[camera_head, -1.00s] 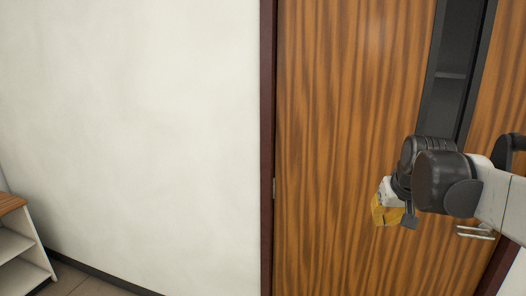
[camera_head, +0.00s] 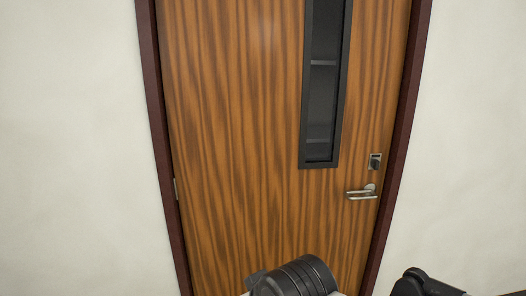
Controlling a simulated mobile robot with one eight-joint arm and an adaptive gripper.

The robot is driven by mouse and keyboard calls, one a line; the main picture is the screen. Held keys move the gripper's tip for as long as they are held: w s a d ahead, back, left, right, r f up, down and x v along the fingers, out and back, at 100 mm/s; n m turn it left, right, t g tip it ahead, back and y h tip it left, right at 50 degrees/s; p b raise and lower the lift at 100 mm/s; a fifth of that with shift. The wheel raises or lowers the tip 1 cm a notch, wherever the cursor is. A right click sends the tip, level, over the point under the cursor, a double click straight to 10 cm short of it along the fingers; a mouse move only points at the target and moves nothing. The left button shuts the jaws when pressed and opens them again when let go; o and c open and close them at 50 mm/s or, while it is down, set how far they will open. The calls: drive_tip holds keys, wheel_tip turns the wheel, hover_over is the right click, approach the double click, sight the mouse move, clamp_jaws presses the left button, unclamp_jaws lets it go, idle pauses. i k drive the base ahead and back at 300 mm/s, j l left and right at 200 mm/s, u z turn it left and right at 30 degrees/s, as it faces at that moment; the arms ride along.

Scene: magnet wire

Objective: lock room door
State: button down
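The wooden room door (camera_head: 240,130) stands closed in its dark red-brown frame (camera_head: 158,120), in the middle of the head view. A small lock with a dark thumb-turn (camera_head: 375,162) sits near the door's right edge. A metal lever handle (camera_head: 361,193) is just below it and points left, level. Parts of my arm show at the bottom edge, below the handle and apart from the lock. My gripper is out of view.
A narrow dark window (camera_head: 323,85) runs down the door, left of the lock. A hinge (camera_head: 176,189) is on the door's left side. Pale walls (camera_head: 70,150) flank the frame. Nothing else stands before the lock and handle.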

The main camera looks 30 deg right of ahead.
sight(376, 163)
drive_tip(key=z, duration=1.7)
drive_tip(key=i+l+u, duration=0.1)
drive_tip(key=i, duration=0.25)
drive_tip(key=i+l, duration=0.2)
drive_tip(key=i, duration=0.2)
drive_tip(key=i+l+u, duration=0.15)
drive_tip(key=i, duration=0.2)
